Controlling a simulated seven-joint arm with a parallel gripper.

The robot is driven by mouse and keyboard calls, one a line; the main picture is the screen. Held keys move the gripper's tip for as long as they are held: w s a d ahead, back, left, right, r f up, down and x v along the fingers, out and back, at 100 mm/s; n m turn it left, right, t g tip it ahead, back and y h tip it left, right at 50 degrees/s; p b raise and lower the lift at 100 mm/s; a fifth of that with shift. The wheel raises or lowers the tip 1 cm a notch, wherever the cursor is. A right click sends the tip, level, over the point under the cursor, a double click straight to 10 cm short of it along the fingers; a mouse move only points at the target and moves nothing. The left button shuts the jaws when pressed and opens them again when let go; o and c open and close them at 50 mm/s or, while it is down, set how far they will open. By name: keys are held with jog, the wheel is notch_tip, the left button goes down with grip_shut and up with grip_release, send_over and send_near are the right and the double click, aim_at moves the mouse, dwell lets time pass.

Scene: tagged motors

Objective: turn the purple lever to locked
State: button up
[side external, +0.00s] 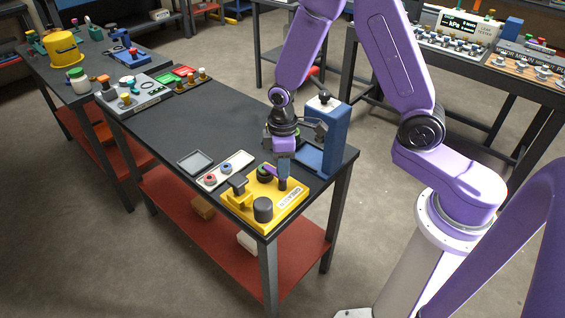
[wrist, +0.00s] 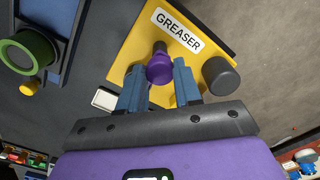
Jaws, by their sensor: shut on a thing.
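The yellow greaser unit (side external: 292,207) sits at the near right corner of the dark table. Its label reads GREASER, and it also shows in the wrist view (wrist: 210,27). The purple lever (wrist: 160,70) shows its round purple end and a dark stem between my fingers in the wrist view. My gripper (side external: 284,172) points down over the yellow unit, its blue fingers (wrist: 159,78) on either side of the purple end and shut on it. A black cylinder (side external: 263,210) stands on the unit beside the lever. In the side view my fingers partly hide the lever; I cannot read its locked mark.
A blue press-like device (side external: 327,137) stands close behind my gripper. A white panel with round buttons (side external: 226,169) and a grey tray (side external: 196,162) lie left of the yellow unit. The middle of the table is clear. A button panel (side external: 135,92) lies at the far end.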

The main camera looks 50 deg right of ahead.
jog(key=o, duration=1)
jog(key=shift+o, duration=0.2)
notch_tip(320, 180, up, 18)
jog(key=shift+f, duration=0.25)
jog(key=shift+s, duration=0.1)
jog(key=s+d+f+n, duration=0.1)
jog(key=s+f+n, duration=0.1)
jog(key=s, duration=2.1)
jog(key=shift+f+n, duration=0.35)
jog(key=shift+n, duration=0.35)
